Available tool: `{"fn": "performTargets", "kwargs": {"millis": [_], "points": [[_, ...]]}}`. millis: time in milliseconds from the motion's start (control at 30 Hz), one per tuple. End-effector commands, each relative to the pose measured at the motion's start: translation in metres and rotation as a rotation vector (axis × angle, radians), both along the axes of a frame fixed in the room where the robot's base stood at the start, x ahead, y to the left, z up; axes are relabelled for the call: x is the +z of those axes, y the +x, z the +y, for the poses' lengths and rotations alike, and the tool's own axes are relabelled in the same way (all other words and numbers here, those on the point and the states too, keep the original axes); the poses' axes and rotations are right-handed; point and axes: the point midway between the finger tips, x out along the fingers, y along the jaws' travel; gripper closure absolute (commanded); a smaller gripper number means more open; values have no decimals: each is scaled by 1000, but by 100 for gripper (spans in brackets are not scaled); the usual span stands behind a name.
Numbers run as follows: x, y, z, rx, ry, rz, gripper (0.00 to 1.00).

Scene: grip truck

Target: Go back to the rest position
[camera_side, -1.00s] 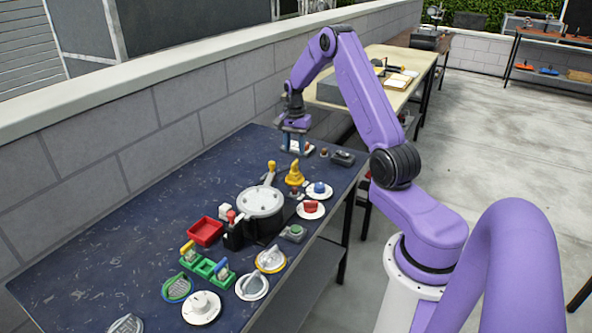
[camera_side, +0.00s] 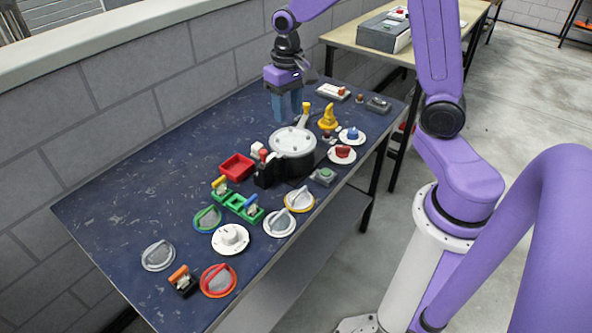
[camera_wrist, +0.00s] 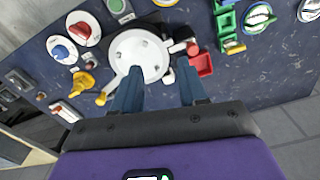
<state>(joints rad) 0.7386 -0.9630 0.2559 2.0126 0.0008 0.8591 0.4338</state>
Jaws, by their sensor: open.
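My gripper (camera_side: 288,106) is open and empty above the far left part of the blue table (camera_side: 140,195), near the block wall. Its blue fingers point down and stand apart in the side view. In the wrist view my gripper (camera_wrist: 158,88) shows a wide gap between the fingers, with the round white-topped device (camera_wrist: 140,55) beyond them. Nothing is held. The same round device (camera_side: 293,141) stands on the table in front of and below the gripper in the side view.
A red tray (camera_side: 237,167), a yellow cone-shaped thing (camera_side: 328,118), a green frame (camera_side: 237,203) and several round dials, such as a white one (camera_side: 230,239), crowd the table's middle and right edge. The block wall (camera_side: 130,110) runs along the back. The table's left part is clear.

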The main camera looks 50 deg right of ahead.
Motion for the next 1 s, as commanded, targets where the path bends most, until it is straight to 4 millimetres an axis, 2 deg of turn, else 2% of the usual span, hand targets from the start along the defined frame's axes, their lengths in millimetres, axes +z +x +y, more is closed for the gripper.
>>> {"fn": "performTargets", "kwargs": {"millis": [33, 100, 300, 467, 600, 800, 1000], "points": [[6, -15, 15, 85, 0, -4, 57], [11, -36, 32, 201, 0, -5, 57], [23, -102, 68, 534, 1, -11, 57], [28, -156, 80, 799, 2, -14, 57], [29, -201, 81, 1020, 3, -18, 57], [28, -241, 74, 1240, 3, -20, 57], [27, -253, 71, 1311, 3, -19, 57]]}}
